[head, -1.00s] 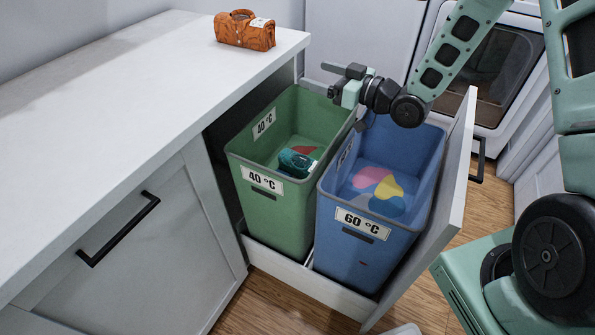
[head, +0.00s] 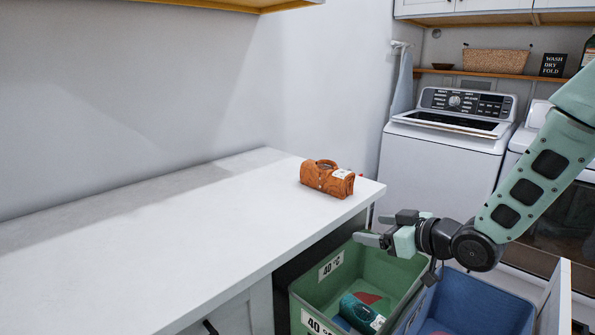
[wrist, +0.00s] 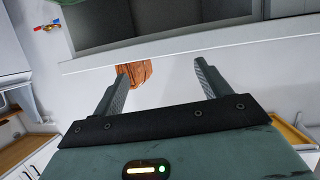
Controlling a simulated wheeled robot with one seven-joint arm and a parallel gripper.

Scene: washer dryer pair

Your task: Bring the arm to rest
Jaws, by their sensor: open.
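My gripper (head: 374,229) is open and empty in the head view. It hangs above the green bin, near the front right corner of the white counter, with its fingers pointing left. In the wrist view its two fingers (wrist: 164,88) stand wide apart with nothing held between them. An orange-brown bag (head: 328,178) with handles and a white tag sits on the counter, apart from the gripper. In the wrist view the bag (wrist: 137,73) shows beyond the fingers, partly hidden by the left one.
The green 40 °C bin (head: 318,302) holds a teal item (head: 361,314) and a red patch. The blue bin (head: 480,302) stands beside it in the open drawer. The white counter (head: 150,240) is otherwise clear. A washer (head: 445,150) stands behind.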

